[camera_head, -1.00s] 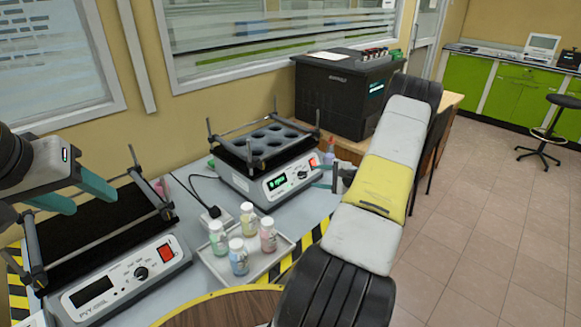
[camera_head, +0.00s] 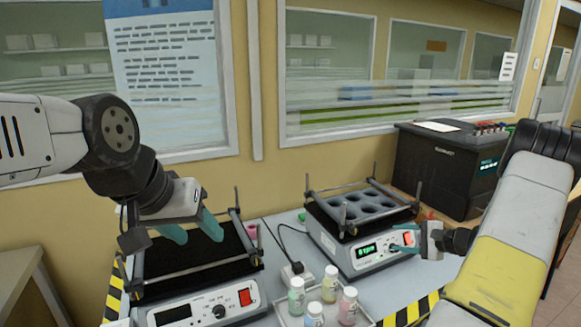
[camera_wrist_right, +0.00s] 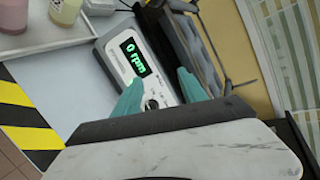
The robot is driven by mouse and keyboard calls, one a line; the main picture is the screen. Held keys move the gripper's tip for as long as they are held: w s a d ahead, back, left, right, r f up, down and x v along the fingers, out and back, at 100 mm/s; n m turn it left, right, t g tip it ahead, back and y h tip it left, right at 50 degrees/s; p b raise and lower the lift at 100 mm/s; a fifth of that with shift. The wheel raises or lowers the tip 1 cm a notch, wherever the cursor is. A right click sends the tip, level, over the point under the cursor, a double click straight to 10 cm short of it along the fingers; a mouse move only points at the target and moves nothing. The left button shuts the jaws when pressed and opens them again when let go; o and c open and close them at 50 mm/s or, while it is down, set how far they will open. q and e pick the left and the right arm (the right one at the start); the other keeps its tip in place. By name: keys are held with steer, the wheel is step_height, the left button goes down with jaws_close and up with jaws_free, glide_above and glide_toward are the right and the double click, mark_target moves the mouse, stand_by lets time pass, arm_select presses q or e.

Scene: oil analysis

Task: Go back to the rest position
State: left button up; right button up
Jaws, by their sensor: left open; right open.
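My left gripper (camera_head: 192,232) is open and empty, above the black platform of the left shaker (camera_head: 200,308). My right gripper (camera_head: 410,238) is at the front panel of the right shaker (camera_head: 372,250), beside its red switch. In the right wrist view my right gripper (camera_wrist_right: 158,92) has its teal fingers spread around the panel knob (camera_wrist_right: 152,103), with nothing held; I cannot tell whether they touch it. The right shaker's display (camera_wrist_right: 135,58) reads 0 rpm and is lit green. The left shaker's display is dark.
Several capped bottles (camera_head: 330,284) stand in a grey tray (camera_head: 370,318) between the shakers at the table's front. A black machine (camera_head: 450,165) stands behind my right arm. Windows line the back wall.

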steer(key=s+a+r+n+g, duration=0.3)
steer(key=s+a+r+n, duration=0.1)
steer(key=a+r, duration=0.45)
steer(key=s+a+r+n+g, duration=0.3)
steer(key=s+a+r+n, duration=0.1)
steer(key=a+r, duration=0.5)
steer(key=s+a+r+n+h, duration=0.2)
steer(key=s, duration=0.5)
steer(key=s+a+r+n+t+h, duration=0.1)
steer(key=s+a+r+n, duration=0.1)
steer(key=s, duration=0.5)
steer(key=s+a+r+n+h, duration=0.2)
steer(key=s+a+r+n, duration=0.1)
steer(key=s, duration=0.4)
steer(key=shift+s+r+n+t+h, duration=0.3)
steer(key=shift+r+n+t, duration=0.1)
steer(key=shift+r+n, duration=0.1)
